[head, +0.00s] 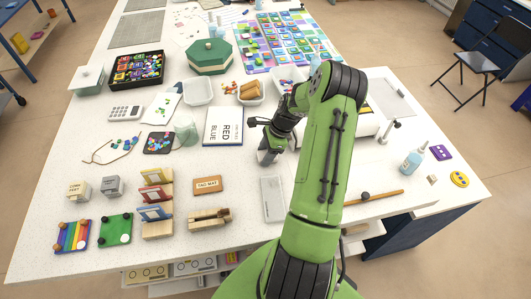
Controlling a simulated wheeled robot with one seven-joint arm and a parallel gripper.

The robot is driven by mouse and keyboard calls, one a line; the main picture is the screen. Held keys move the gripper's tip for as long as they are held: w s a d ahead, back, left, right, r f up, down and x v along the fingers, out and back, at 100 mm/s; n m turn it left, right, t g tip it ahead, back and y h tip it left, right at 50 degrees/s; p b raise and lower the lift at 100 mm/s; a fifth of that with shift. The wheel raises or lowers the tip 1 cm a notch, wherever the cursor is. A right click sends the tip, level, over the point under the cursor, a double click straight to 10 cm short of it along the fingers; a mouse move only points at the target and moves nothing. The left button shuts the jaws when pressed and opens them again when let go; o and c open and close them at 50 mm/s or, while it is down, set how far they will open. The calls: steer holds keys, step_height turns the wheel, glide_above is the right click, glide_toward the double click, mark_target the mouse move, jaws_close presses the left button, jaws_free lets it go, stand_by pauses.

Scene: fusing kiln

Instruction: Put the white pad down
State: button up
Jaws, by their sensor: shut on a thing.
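I cannot tell whether the pad touches the table.
The white board (223,127) lies just left of my gripper. A pale flat tray (272,199) lies in front, with a tan plate (207,185) to its left.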

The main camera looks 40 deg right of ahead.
steer(key=shift+f, duration=0.1)
steer(key=o, duration=1)
steer(key=shift+s+f, duration=0.1)
